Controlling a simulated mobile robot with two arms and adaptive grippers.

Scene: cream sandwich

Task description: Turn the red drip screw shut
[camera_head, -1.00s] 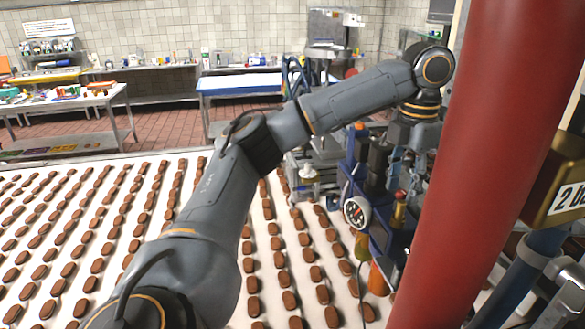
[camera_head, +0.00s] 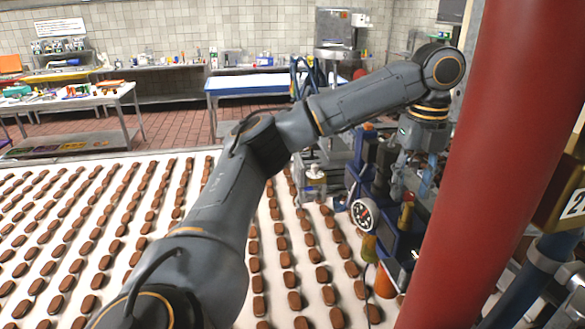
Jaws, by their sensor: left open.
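My left arm reaches from the lower left across the conveyor, and its wrist bends down at the blue machine (camera_head: 362,170). My left gripper (camera_head: 402,180) hangs below that wrist, among the machine's dark parts. It is open, though its fingertips are small and hard to make out. A small yellow fitting with a red top (camera_head: 406,208) stands just below the gripper. I cannot tell whether this is the red drip screw, or whether the gripper touches it. A round dial (camera_head: 363,213) sits to its left. My right gripper is out of view.
A thick red pipe (camera_head: 475,190) runs close in front on the right and hides part of the machine. A white conveyor (camera_head: 240,300) carries many brown biscuits on the left. An orange part (camera_head: 384,281) is low on the machine. Worktables stand behind.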

